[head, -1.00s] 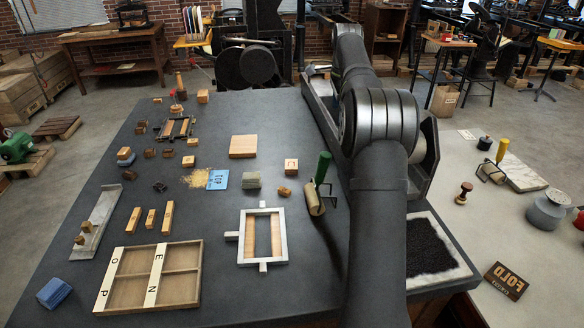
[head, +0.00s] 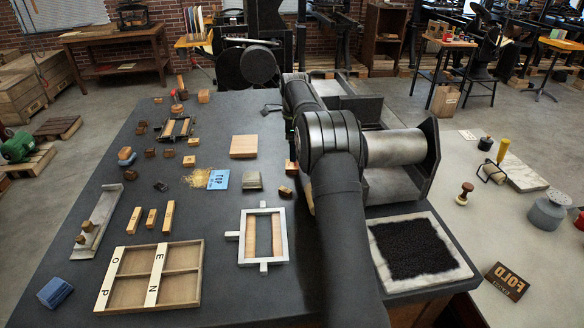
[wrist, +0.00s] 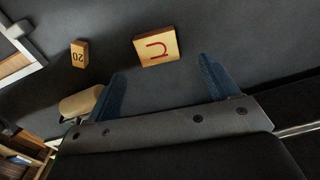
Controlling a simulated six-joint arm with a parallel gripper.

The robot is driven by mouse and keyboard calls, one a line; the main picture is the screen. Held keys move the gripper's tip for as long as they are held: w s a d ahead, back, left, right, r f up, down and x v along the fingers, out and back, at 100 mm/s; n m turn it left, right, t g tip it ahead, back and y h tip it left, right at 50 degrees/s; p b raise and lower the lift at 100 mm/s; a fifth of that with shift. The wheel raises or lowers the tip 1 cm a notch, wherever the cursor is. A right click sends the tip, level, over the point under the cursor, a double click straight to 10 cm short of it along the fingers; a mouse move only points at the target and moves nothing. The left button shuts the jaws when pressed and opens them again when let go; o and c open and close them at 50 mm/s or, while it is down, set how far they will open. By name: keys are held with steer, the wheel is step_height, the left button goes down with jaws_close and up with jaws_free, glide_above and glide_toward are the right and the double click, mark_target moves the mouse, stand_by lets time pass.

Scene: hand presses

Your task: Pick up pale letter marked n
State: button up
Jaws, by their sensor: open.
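A pale wooden letter block with a red n-like mark (wrist: 157,47) lies on the dark bench in the wrist view, its mark turned in the picture. In the head view the block (head: 289,167) shows only in part beside my arm. My gripper (wrist: 163,80) is open and empty. Its two blue fingertips point toward the block, which lies beyond them, between their lines and apart from both. In the head view my arm hides the gripper.
A small wooden block marked 20 (wrist: 79,53) and a cream roller (wrist: 82,103) lie left of the letter block in the wrist view. A metal frame (head: 243,236), a blue card (head: 217,180) and a grey block (head: 251,180) stand nearby. Bare bench surrounds the letter block.

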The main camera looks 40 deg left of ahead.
mark_target(292, 164)
steer(key=f, duration=0.6)
steer(key=shift+s+f, duration=0.25)
steer(key=c, duration=1.1)
